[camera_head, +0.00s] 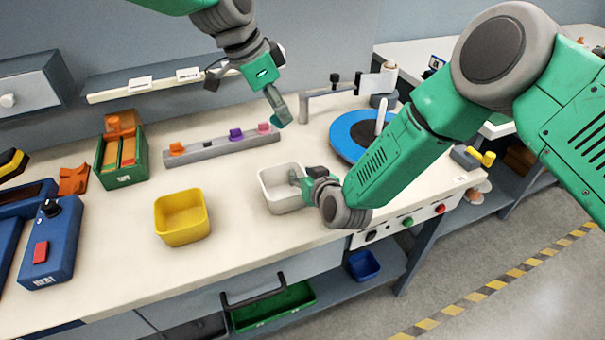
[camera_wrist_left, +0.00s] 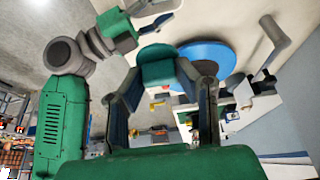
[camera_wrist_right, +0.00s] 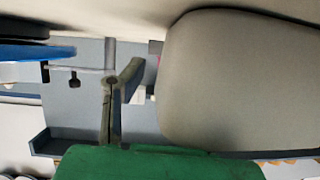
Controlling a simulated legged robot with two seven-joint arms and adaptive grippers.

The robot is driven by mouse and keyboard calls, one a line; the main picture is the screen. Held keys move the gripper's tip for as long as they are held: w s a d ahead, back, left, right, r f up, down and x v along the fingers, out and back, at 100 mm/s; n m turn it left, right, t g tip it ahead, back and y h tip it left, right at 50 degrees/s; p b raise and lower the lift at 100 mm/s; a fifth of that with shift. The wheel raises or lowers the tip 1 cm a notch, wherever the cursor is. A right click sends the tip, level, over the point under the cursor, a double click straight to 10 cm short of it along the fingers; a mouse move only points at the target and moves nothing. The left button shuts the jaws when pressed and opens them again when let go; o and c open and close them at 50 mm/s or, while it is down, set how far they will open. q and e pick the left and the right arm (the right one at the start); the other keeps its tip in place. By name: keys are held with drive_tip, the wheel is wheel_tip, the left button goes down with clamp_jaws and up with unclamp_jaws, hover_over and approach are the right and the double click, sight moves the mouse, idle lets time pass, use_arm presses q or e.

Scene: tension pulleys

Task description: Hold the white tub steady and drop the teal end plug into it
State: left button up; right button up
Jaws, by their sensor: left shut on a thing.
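The white tub (camera_head: 282,190) stands on the bench near its front edge, right of the yellow tub. My right gripper (camera_head: 297,177) is at the tub's right wall. In the right wrist view a large pale surface, seemingly the tub (camera_wrist_right: 240,80), hides one finger; the other finger (camera_wrist_right: 120,95) shows beside it, so its grip is unclear. My left gripper (camera_head: 279,106) is shut on the teal end plug (camera_head: 285,119), above the bench and behind the tub. The plug (camera_wrist_left: 157,66) sits between the two fingertips in the left wrist view.
A yellow tub (camera_head: 181,220) stands left of the white tub. A grey rail (camera_head: 210,149) with coloured pieces lies behind. A blue disc (camera_head: 350,135) is to the right, partly behind my right arm. A green box (camera_head: 122,160) and blue control box (camera_head: 52,245) stand left.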

clamp_jaws()
use_arm(q)
drive_tip(key=shift+f, duration=0.1)
wheel_tip(320, 180, down, 11)
drive_tip(key=shift+f, duration=0.2)
use_arm(e)
drive_tip(key=shift+f, duration=0.1)
idle(1.1)
use_arm(q)
drive_tip(key=o, duration=0.9)
